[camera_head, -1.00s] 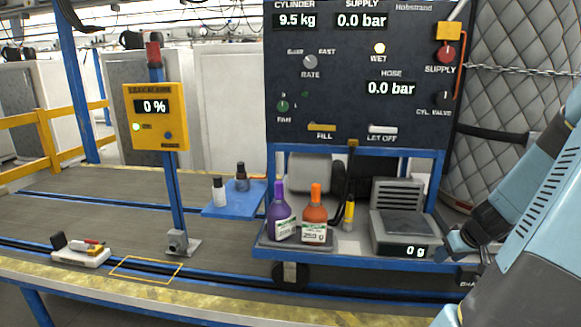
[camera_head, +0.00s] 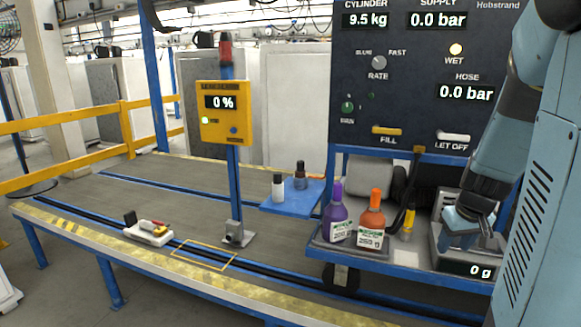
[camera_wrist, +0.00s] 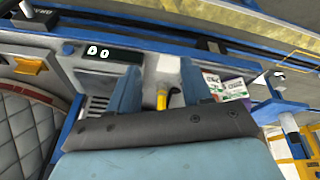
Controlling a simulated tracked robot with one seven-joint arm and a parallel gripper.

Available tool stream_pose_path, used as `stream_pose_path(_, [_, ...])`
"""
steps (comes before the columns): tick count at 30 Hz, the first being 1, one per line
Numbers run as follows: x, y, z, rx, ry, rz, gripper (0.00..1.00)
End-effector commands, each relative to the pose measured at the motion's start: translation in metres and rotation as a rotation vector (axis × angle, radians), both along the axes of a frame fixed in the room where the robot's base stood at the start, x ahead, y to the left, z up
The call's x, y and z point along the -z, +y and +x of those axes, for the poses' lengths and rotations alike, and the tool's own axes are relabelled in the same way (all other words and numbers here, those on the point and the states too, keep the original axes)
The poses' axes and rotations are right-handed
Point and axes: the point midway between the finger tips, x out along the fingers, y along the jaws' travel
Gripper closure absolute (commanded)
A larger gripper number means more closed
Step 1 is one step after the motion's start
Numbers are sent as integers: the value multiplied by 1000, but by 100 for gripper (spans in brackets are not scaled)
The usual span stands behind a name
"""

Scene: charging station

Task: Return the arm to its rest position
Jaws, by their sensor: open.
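My gripper (camera_head: 468,227) hangs at the right of the head view, in front of the scale (camera_head: 440,255) that reads 0 g. My blue arm runs up from it along the right edge. In the wrist view its two blue fingers (camera_wrist: 157,88) stand apart with nothing held between them. Beyond the gap show the yellow-tipped hose end (camera_wrist: 162,98) and part of the scale's display (camera_wrist: 112,55). Whether the fingers touch the scale I cannot tell.
A purple bottle (camera_head: 336,222) and an orange bottle (camera_head: 371,222) stand left of the scale. A blue shelf (camera_head: 292,197) holds two small bottles. The yellow leak alarm (camera_head: 226,112) reads 0 %.

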Motion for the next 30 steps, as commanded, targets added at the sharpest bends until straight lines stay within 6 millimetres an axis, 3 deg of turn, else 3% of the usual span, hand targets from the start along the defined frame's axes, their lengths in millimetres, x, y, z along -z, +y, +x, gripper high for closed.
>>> stream_pose_path(15, [-70, 91, -33, -15, -55, -40, 51])
stream_pose_path(30, [-124, 148, -98, -14, -151, 22, 51])
